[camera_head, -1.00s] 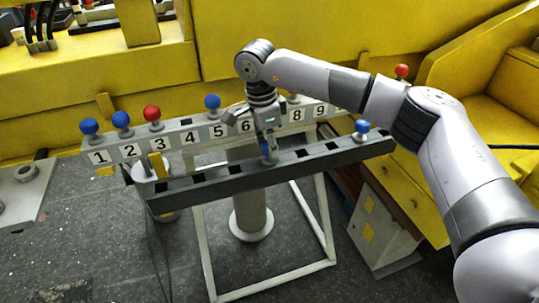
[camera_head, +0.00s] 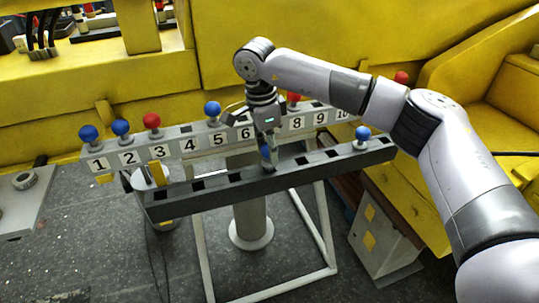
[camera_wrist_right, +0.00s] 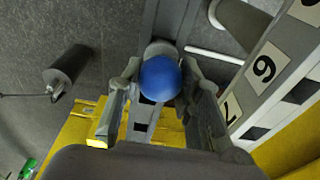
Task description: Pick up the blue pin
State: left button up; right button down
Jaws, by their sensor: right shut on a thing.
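The blue pin (camera_head: 266,152) is between the fingers of my right gripper (camera_head: 268,156), at the dark front rail (camera_head: 205,193). In the right wrist view the pin's round blue head (camera_wrist_right: 159,78) sits between the two fingers (camera_wrist_right: 160,92), with a grey part behind it. The right gripper is shut on this pin and points down at the rail. The fingers hide most of the pin's lower part, so I cannot tell whether it is still seated in its slot. My left gripper is not in view.
The numbered rail (camera_head: 173,150) stands behind, with blue and red pins on it. Another blue pin (camera_head: 362,136) stands at the front rail's right end. Yellow machinery (camera_head: 330,40) closes off the back. A grey box (camera_head: 378,240) stands on the floor at lower right.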

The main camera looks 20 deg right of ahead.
notch_tip(320, 180, up, 9)
jog(key=shift+r+b, duration=0.2)
jog(key=shift+b, duration=0.9)
notch_tip(320, 180, up, 9)
jog(key=shift+p, duration=0.4)
jog(key=shift+r, duration=0.1)
notch_tip(320, 180, up, 7)
jog(key=p, duration=0.8)
jog(key=shift+r+p, duration=0.15)
jog(key=shift+p, duration=0.2)
